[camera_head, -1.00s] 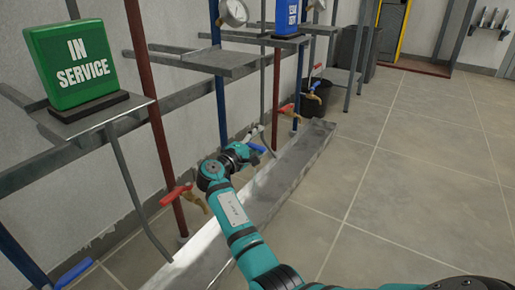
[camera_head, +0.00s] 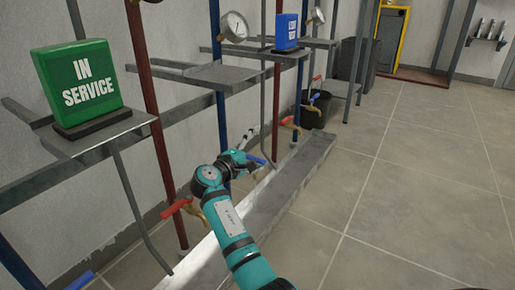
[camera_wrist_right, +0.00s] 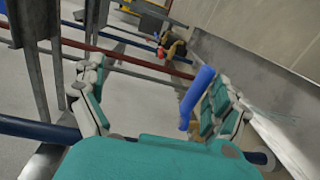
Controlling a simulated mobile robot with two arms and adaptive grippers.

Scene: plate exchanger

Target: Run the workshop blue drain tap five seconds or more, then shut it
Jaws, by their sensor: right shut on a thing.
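The drain tap with a blue lever handle (camera_head: 256,159) is on a blue pipe above the metal floor channel, in the middle of the head view. My right gripper (camera_head: 241,160) is at this tap and partly hides it. The tap's outlet is mostly hidden by my gripper, and I cannot make out any water stream. My left gripper is out of view.
A red-handled tap (camera_head: 176,207) is on the nearer red pipe, and another (camera_head: 290,122) stands farther back. A green IN SERVICE sign (camera_head: 77,83) and a blue sign (camera_head: 286,31) sit on shelves. The metal channel (camera_head: 287,178) runs below. The tiled floor at right is clear.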

